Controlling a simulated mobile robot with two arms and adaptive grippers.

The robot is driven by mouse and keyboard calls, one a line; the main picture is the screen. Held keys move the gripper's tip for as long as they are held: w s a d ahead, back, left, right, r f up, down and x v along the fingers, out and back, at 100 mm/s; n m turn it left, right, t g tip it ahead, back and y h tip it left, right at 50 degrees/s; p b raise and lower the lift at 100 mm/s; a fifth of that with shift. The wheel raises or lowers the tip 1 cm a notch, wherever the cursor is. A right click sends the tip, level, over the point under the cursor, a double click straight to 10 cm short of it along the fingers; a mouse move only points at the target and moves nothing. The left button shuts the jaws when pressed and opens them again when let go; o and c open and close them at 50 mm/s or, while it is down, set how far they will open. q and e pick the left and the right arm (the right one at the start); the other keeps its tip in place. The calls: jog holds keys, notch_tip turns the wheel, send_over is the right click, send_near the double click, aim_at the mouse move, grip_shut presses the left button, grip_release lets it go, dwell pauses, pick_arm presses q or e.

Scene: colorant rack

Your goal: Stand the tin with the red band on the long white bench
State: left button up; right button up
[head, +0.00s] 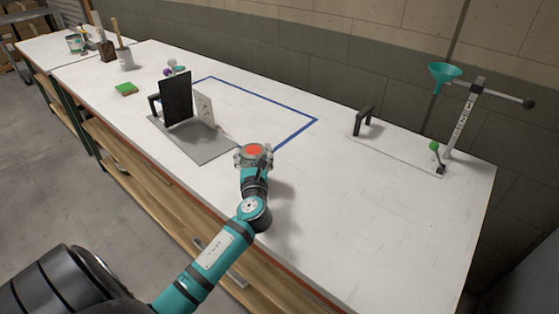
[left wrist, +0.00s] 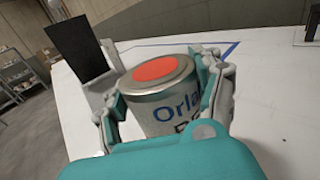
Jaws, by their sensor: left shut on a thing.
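A metal tin with a red disc on its lid (head: 256,149) is held in my left gripper (head: 253,158) over the front part of the long white bench (head: 385,205). In the left wrist view the tin (left wrist: 165,95) looks upright, with blue lettering on its grey side. The fingers of my left gripper (left wrist: 163,100) are shut on it from both sides. A red band around its side is not visible. The tin's lower part is hidden, so I cannot tell whether it touches the bench. My right gripper is not in view.
A grey plate (head: 215,148) with a dark upright panel (head: 176,97) stands left of the tin. A blue outline (head: 290,108) marks the bench behind. A stand with a teal funnel (head: 444,73) is at right.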

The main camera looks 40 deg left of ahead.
pick_arm(q)
jog(key=w+d, duration=0.1)
jog(key=d, duration=0.1)
jog(key=w+d, duration=0.2)
jog(key=d, duration=0.1)
jog(key=w+d+f, duration=0.1)
jog(key=w+d, duration=0.1)
jog(key=shift+d, duration=0.25)
jog(key=shift+f, duration=1.65)
jog(key=o, duration=1.3)
jog(key=shift+f, duration=0.15)
jog(key=shift+r, duration=0.2)
jog(key=b+v, duration=0.1)
jog(key=v, duration=1.1)
